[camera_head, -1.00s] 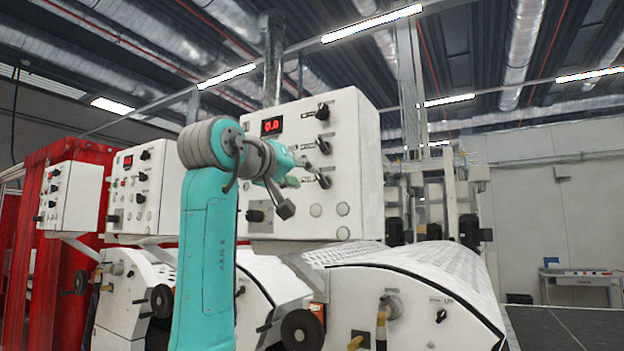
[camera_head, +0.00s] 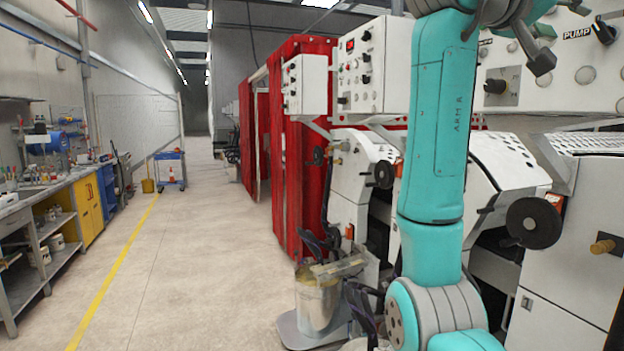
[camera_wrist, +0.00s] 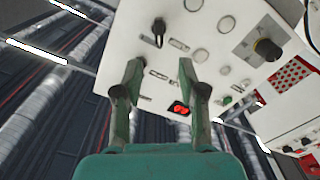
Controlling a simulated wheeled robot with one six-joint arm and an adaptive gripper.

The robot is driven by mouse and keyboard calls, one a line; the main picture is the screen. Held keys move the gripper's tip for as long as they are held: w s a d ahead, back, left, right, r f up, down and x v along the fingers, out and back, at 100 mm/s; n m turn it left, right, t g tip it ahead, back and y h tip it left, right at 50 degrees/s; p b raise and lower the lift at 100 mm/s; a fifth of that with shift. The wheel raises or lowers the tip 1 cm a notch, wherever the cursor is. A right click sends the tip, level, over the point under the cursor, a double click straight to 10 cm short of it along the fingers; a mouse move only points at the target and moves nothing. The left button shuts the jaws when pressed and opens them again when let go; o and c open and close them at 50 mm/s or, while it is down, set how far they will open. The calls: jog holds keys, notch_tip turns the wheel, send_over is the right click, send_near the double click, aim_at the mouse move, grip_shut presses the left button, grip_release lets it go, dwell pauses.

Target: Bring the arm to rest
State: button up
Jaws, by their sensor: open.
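My teal arm (camera_head: 436,120) stands upright at the right of the head view, its top cut off by the upper edge. My gripper (camera_wrist: 160,73) is open in the wrist view, its two fingers apart with nothing between them. I cannot tell whether the fingertips touch the panel. In the head view, part of my gripper (camera_head: 541,55) shows in front of a panel (camera_head: 588,95) marked PUMP.
Coater machines with handwheels (camera_head: 533,223) stand close behind and right of my arm. A metal bucket (camera_head: 318,300) is by the machine's foot. Red curtains (camera_head: 300,150) stand beyond. A wide aisle (camera_head: 190,270) is clear on the left, beside a workbench (camera_head: 50,235) and blue cart (camera_head: 170,170).

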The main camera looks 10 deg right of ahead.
jog(key=w+a+f+n+t, duration=0.1)
jog(key=w+f+n+t, duration=0.2)
jog(key=w+f, duration=0.5)
jog(key=w+a+f+n+t+y, duration=0.1)
jog(key=w+a+f+n+t, duration=0.15)
jog(key=f, duration=0.95)
jog(key=w+f+n+t, duration=0.25)
jog(key=w+f, duration=0.45)
jog(key=f, duration=0.4)
jog(key=s+a+f+n+t+y, duration=0.2)
jog(key=a+f+n+y, duration=0.15)
jog(key=f, duration=1.15)
jog(key=s+a+f+n+t+y, duration=0.1)
jog(key=a+f+n+t+y, duration=0.3)
jog(key=f, duration=1)
jog(key=s+a+f+y, duration=0.3)
jog(key=s+a+f, duration=0.3)
jog(key=s+f, duration=0.55)
jog(key=s+a+f+y, duration=0.4)
jog(key=s+a+f, duration=0.2)
jog(key=s+f, duration=0.5)
jog(key=s+a+r+m+g+y, duration=0.1)
jog(key=s+a+r+m, duration=0.1)
jog(key=s, duration=1.3)
jog(key=s+a+r+m+y, duration=0.1)
jog(key=s+a+r+m, duration=0.1)
jog(key=s, duration=1.3)
jog(key=shift+r+m+g, duration=0.35)
jog(key=shift+m+g, duration=0.05)
jog(key=shift+m, duration=0.25)
